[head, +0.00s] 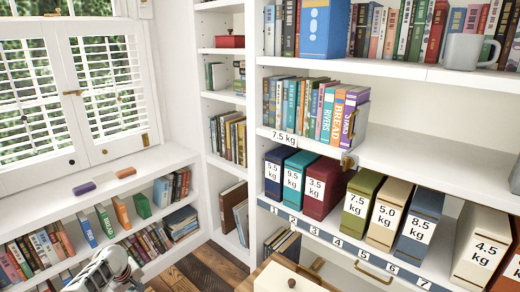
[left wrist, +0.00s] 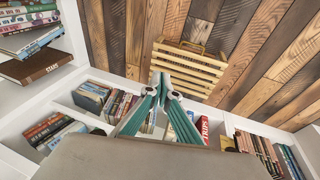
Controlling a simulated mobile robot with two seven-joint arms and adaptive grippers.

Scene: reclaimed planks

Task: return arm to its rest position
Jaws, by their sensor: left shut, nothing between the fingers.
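My left gripper (left wrist: 160,84) shows in the left wrist view with its teal fingers together and nothing between them. It points toward the plank floor, with shelves of books behind and beside it. It appears clear of the books, though the depth is hard to judge. In the head view a silver and white part of my arm enters at the bottom left, in front of the low bookshelf; the fingertips cannot be made out there. My right gripper is in neither view.
A slatted wooden crate (left wrist: 188,68) lies on the plank floor (left wrist: 240,45). A low bookshelf (head: 160,157) runs under the shuttered window (head: 75,85). Weight-labelled boxes, including a green one (head: 360,205), stand on a numbered shelf at right. A grey mug (head: 465,52) sits above.

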